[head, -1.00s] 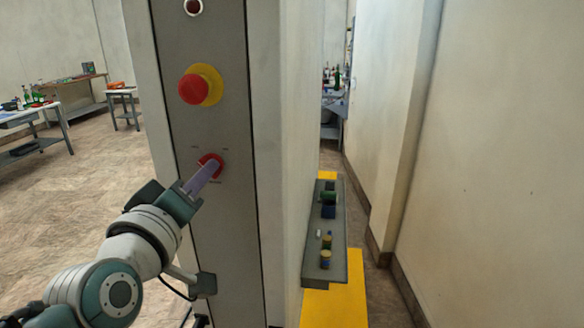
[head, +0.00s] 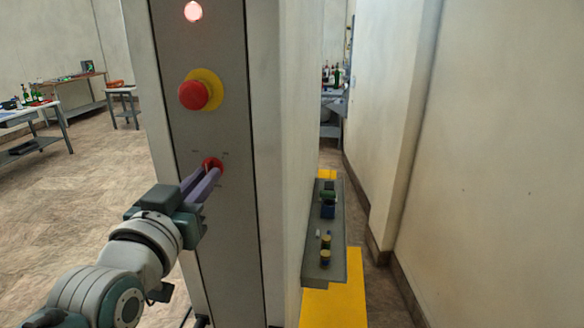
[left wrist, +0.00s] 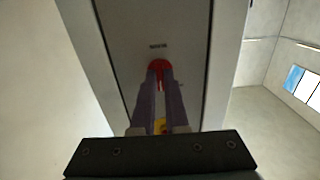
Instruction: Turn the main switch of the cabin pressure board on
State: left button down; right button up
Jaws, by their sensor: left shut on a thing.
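The cabin pressure board (head: 232,225) is a tall grey panel. Its main switch (head: 212,163) is a red rotary knob below the emergency button. My left gripper (head: 214,174) is at the knob, its two purple fingers shut on it. In the left wrist view the red switch (left wrist: 159,67) shows between the fingertips (left wrist: 160,76), which cover part of it. A round lamp (head: 193,11) at the top of the panel glows pale pink-white. My right gripper is not in view.
A red emergency button (head: 194,95) on a yellow disc sticks out above the switch. A grey shelf (head: 324,262) with small coloured items is on the board's right side. A wall stands further right. Tables with bottles stand at the far left.

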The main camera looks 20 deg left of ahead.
pick_arm(q)
jog(key=shift+m+b, duration=0.4)
jog(key=shift+m, duration=4.2)
jog(key=c, duration=0.9)
grip_release()
jog(key=shift+s, duration=0.1)
